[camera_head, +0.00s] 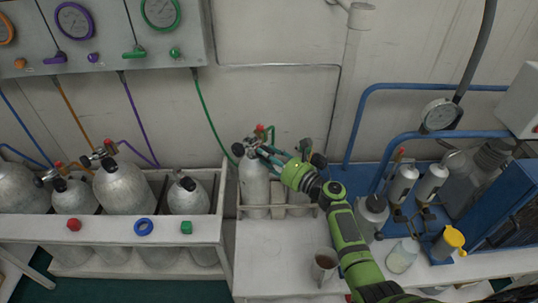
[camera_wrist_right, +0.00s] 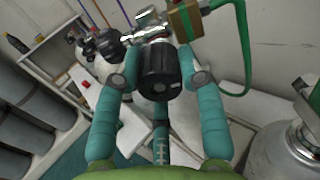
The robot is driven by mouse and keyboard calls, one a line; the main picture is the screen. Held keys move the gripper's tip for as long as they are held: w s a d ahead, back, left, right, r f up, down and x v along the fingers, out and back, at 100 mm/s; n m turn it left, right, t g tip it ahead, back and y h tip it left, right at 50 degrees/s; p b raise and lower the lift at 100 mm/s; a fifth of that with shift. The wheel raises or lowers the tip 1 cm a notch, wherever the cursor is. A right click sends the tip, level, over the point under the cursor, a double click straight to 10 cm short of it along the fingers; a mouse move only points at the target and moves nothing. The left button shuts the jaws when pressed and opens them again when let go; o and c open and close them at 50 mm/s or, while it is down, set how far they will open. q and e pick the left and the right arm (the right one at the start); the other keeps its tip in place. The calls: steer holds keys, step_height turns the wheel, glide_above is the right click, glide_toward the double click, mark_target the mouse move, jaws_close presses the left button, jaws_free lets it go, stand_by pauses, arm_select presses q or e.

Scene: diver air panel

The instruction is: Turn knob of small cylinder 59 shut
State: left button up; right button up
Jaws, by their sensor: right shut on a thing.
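A small grey cylinder (camera_head: 254,188) stands upright in a low rack against the wall, with a green hose at its valve. I cannot read a number on it. Its black knob (camera_wrist_right: 160,82) shows large in the right wrist view, on a chrome valve body (camera_wrist_right: 152,28). My right gripper (camera_head: 262,153) reaches in from the right at the top of this cylinder. In the wrist view its teal fingers (camera_wrist_right: 158,64) are on both sides of the black knob and shut on it. In the head view the gripper largely hides the knob. My left gripper is not in view.
Several other cylinders (camera_head: 124,187) stand in a white rack (camera_head: 105,230) at left. A gauge panel (camera_head: 100,57) hangs above. A mug (camera_head: 325,264) stands on the white bench (camera_head: 275,260). Blue rails (camera_head: 418,88) and bottles (camera_head: 402,182) crowd the right side.

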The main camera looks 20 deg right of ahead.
steer(key=shift+w+r, duration=0.1)
steer(key=shift+r, duration=0.15)
steer(key=o, duration=1.2)
steer(key=shift+c, duration=0.2)
steer(key=shift+f, duration=0.15)
steer(key=shift+s+d, duration=0.2)
steer(key=shift+s, duration=0.2)
steer(key=v, duration=1.1)
steer(key=shift+s, duration=0.2)
